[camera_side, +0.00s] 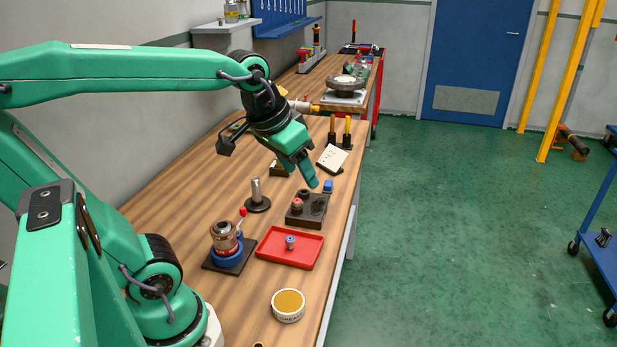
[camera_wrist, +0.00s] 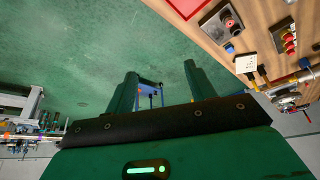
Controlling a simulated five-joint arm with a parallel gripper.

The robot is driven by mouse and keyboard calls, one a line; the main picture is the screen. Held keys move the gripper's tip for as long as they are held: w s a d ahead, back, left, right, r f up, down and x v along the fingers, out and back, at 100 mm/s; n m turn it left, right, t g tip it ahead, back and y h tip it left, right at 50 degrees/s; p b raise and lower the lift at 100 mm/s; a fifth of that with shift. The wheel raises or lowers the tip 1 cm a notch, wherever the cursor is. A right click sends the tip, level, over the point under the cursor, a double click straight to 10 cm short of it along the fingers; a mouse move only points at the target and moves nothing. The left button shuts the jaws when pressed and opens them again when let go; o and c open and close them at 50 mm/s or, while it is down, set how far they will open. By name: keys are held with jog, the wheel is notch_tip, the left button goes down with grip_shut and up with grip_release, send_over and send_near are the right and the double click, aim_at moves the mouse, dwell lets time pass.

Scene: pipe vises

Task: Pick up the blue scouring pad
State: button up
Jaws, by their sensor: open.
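The blue scouring pad (camera_side: 328,186) is a small blue block on the wooden bench, near its right edge. It also shows in the wrist view (camera_wrist: 229,48), up and to the right of my fingers. My gripper (camera_side: 303,174) is open and empty above the bench, with its fingers pointing down and to the right. In the side view its fingertips appear just left of the pad, apart from it. In the wrist view the floor shows between the two fingers (camera_wrist: 160,78).
A dark block with round pieces (camera_side: 308,210) stands in front of the pad. A white note pad (camera_side: 332,158) and yellow-handled tools (camera_side: 347,130) are behind it. A red tray (camera_side: 289,248) and an upright metal post (camera_side: 257,190) are nearer the base. The bench edge is close on the right.

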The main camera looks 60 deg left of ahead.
jog(key=w+a+r+n+g, duration=0.15)
jog(key=w+a, duration=0.35)
jog(key=w, duration=0.5)
jog(key=n+g, duration=0.3)
jog(key=n, duration=0.4)
send_over(328, 183)
jog(key=shift+m, duration=0.25)
jog(key=f, duration=2)
jog(key=shift+d+f, duration=0.2)
jog(key=shift+f, duration=0.1)
jog(key=shift+a+f, duration=0.25)
jog(key=shift+f, duration=1.45)
jog(key=shift+d+f, duration=0.1)
jog(key=shift+f, duration=2.5)
